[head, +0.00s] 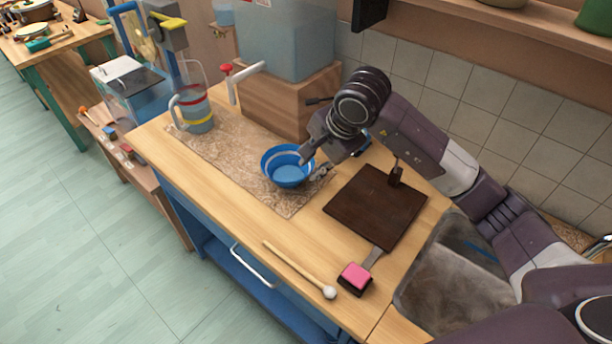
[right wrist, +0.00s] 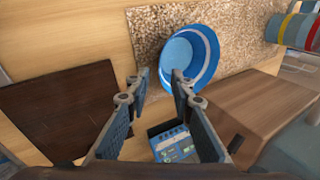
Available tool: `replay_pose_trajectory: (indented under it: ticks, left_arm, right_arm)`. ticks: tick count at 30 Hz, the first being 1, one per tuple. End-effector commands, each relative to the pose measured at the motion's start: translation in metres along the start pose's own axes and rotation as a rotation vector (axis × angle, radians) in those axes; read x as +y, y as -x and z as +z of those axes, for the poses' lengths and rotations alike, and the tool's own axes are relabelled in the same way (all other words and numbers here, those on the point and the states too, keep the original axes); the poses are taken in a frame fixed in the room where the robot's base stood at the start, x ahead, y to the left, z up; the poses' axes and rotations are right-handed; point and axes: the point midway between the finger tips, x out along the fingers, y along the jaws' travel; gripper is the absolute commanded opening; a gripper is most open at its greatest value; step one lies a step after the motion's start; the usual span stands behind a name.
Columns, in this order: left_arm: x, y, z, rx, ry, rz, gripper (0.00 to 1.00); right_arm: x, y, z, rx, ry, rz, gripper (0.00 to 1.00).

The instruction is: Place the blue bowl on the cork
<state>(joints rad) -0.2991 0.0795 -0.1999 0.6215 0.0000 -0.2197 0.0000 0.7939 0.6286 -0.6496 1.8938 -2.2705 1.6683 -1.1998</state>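The blue bowl (head: 287,174) has a pale stripe inside and sits upright over the near right part of the patterned brown cork mat (head: 240,150). The bowl (right wrist: 190,58) and the cork mat (right wrist: 150,35) also show in the right wrist view. There the bowl overlaps the mat's edge; its underside is hidden. My right gripper (head: 316,166) is at the bowl's right rim, its fingers apart. In the right wrist view my right gripper (right wrist: 160,73) has one fingertip over the bowl's rim and the other outside it. My left gripper is not in view.
A dark brown board (head: 375,208) lies right of the bowl. A wooden box (head: 285,100) stands behind, and a striped pitcher (head: 196,110) stands at the mat's far end. A mallet (head: 300,268) and a pink-topped block (head: 355,278) lie near the front edge by the sink (head: 440,275).

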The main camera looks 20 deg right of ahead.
Motion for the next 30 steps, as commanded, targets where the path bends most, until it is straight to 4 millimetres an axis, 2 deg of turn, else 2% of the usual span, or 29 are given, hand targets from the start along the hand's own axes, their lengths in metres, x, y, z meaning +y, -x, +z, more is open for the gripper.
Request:
replay_pose_trajectory:
  ticks: [3,7,22,26,30]
  left_arm:
    - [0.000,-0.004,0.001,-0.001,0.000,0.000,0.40]
    - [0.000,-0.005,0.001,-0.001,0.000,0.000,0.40]
    - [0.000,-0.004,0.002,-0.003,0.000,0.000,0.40]
    - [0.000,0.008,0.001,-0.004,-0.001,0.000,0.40]
    - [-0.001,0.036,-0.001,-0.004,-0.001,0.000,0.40]
  right_arm:
    - [-0.001,0.016,-0.001,0.001,-0.001,-0.003,0.22]
    - [0.000,0.025,0.000,0.000,-0.001,-0.001,0.22]
    - [0.000,0.027,0.000,0.000,-0.001,0.000,0.22]
    - [-0.006,0.038,0.000,0.000,-0.001,0.000,0.22]
    - [-0.018,0.064,0.000,0.000,-0.001,-0.001,0.22]
